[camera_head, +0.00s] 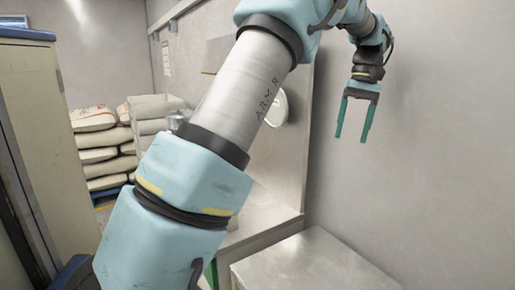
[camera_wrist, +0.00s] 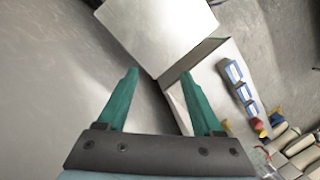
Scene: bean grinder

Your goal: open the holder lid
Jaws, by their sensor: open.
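My gripper (camera_head: 352,138) is open and empty, with its two green fingers pointing down in front of the bare wall at the right of the head view. In the wrist view my gripper (camera_wrist: 159,74) shows its fingers spread apart with nothing between them. I cannot make out the holder lid for certain. A pale round part (camera_head: 279,108) on an upright metal panel (camera_head: 298,135) is partly hidden behind my arm in the head view. My gripper is apart from it, to its right.
A low metal box top (camera_head: 310,265) stands at lower right. Stacked sacks (camera_head: 100,150) lie at the left, beside a tall cabinet (camera_head: 35,130). In the wrist view a flat metal surface (camera_wrist: 158,30) lies beyond the fingers, with blue-and-white items (camera_wrist: 238,83) right of it.

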